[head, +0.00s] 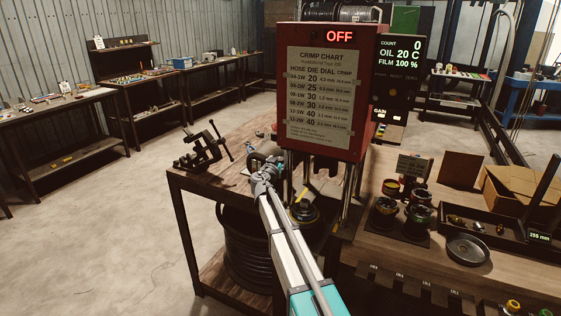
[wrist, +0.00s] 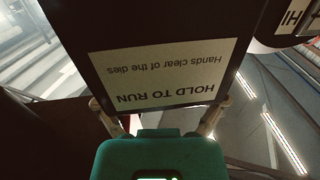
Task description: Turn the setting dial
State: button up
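The red crimper head (head: 325,95) stands on the bench with its display reading OFF and a crimp chart on its front. I cannot make out the setting dial for certain in either view. My gripper (head: 264,165) is low at the left of the crimper; its fingers are hard to see there. In the wrist view my gripper (wrist: 160,108) has its fingers spread apart, with nothing seen held. A dark panel with an upside-down HOLD TO RUN label (wrist: 160,75) lies beyond the fingers; I cannot tell whether they touch it. A rounded part with a partly cut-off label (wrist: 293,20) shows at top right.
A black vise (head: 203,147) stands on the bench left of my gripper. Dies (head: 386,213), a round metal dish (head: 468,250) and a dark tray (head: 480,228) are on the right bench. A black display (head: 400,60) is beside the crimper. The floor at left is clear.

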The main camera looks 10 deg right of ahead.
jog(key=c, duration=1)
jog(key=shift+o, duration=0.2)
jog(key=shift+w+h, duration=0.1)
jog(key=shift+h, duration=0.2)
jog(key=shift+m+g+h, duration=1.1)
jog(key=shift+m+h, duration=0.1)
jog(key=shift+m+g+h, duration=0.7)
jog(key=shift+g+h, duration=0.1)
jog(key=o, duration=1.2)
jog(key=shift+c, duration=0.2)
